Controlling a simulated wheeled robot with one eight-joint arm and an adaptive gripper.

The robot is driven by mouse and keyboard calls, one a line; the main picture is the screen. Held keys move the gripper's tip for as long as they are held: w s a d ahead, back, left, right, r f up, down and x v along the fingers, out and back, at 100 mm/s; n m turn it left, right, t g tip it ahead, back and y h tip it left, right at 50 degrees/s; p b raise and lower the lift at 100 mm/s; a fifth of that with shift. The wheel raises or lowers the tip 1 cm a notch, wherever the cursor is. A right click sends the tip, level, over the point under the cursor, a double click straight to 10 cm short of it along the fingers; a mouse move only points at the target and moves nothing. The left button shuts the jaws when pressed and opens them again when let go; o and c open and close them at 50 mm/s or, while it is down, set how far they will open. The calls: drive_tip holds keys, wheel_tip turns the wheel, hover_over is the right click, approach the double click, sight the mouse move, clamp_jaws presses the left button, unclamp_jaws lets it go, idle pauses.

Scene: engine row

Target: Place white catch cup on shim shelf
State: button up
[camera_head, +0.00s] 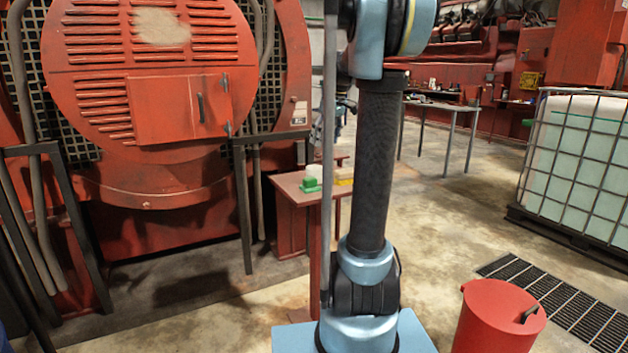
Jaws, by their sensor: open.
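A small white object (315,171) sits on a small red table (291,188) behind my arm, just left of the arm's dark tube. It may be the white catch cup, but it is too small to tell. A green block (308,185) is in front of it, touching or very close. A yellow item (344,176) lies to the right, partly hidden by my arm. I cannot tell which surface is the shim shelf; the red table may be it.
A large red engine (150,100) with dark rails fills the left. A red bin (497,318) stands at the front right beside a floor grate (560,300). A caged white tank (575,150) is at the right. A grey table (440,106) stands behind. The middle-right floor is clear.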

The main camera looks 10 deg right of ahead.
drive_tip(key=w, duration=0.3)
approach(315, 171)
drive_tip(key=shift+n, duration=0.3)
drive_tip(key=w+f, duration=0.1)
drive_tip(key=f, duration=0.1)
drive_tip(key=w+f, duration=0.1)
drive_tip(key=f, duration=0.1)
drive_tip(key=w+f, duration=0.2)
drive_tip(key=shift+a, duration=0.2)
drive_tip(key=shift+x, duration=2.65)
drive_tip(key=shift+w, duration=0.15)
drive_tip(key=shift+c, duration=0.5)
drive_tip(key=c, duration=0.8)
drive_tip(key=shift+c, duration=0.2)
drive_tip(key=shift+r, duration=0.2)
